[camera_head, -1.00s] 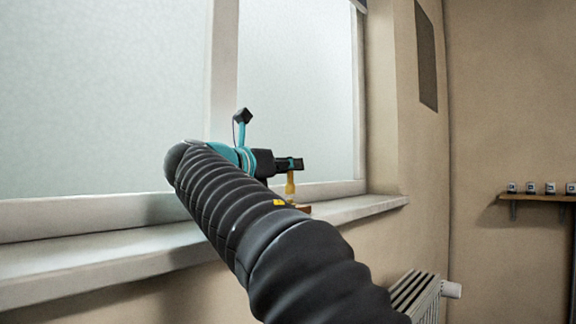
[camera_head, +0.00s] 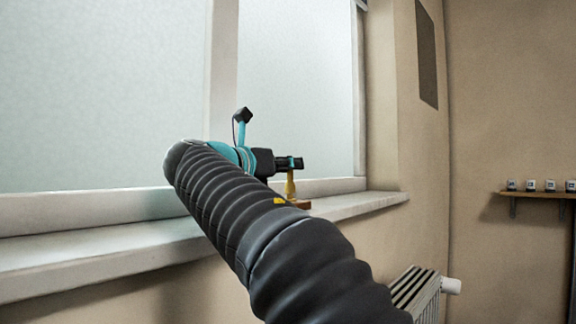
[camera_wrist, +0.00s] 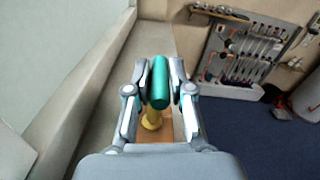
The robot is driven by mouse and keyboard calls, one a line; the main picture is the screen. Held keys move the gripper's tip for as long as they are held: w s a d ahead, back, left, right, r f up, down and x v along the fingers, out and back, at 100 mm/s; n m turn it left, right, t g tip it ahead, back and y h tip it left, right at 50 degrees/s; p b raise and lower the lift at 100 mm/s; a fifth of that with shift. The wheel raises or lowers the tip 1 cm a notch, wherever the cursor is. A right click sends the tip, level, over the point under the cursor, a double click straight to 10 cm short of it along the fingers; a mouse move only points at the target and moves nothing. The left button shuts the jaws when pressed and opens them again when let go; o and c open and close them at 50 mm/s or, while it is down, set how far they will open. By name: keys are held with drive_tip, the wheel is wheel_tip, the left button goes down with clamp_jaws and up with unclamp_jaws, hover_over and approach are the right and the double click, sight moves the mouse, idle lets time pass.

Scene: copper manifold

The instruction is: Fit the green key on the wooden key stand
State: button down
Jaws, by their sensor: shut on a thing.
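The green key (camera_wrist: 159,84) is a teal-green rounded bar held between the two fingers of my gripper (camera_wrist: 161,72), which is shut on it. Below it in the wrist view a yellow post-like piece (camera_wrist: 152,120) rises from a flat brown wooden base (camera_wrist: 166,133), part of the wooden key stand. In the head view my gripper (camera_head: 290,163) is above the yellow piece (camera_head: 291,186), and the wooden stand's base (camera_head: 303,203) rests on the window sill. My arm partly covers the base. I cannot tell whether the key touches the yellow piece.
The pale window sill (camera_head: 352,204) runs under the frosted window (camera_head: 300,90). A radiator (camera_head: 414,293) stands below it at right. A shelf (camera_head: 545,195) with several small items is on the right wall.

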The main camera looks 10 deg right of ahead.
drive_tip(key=shift+f+b, duration=0.35)
drive_tip(key=shift+f, duration=0.2)
idle(0.4)
drive_tip(key=c, duration=0.9)
unclamp_jaws()
drive_tip(key=shift+c, duration=0.2)
drive_tip(key=v, duration=1.2)
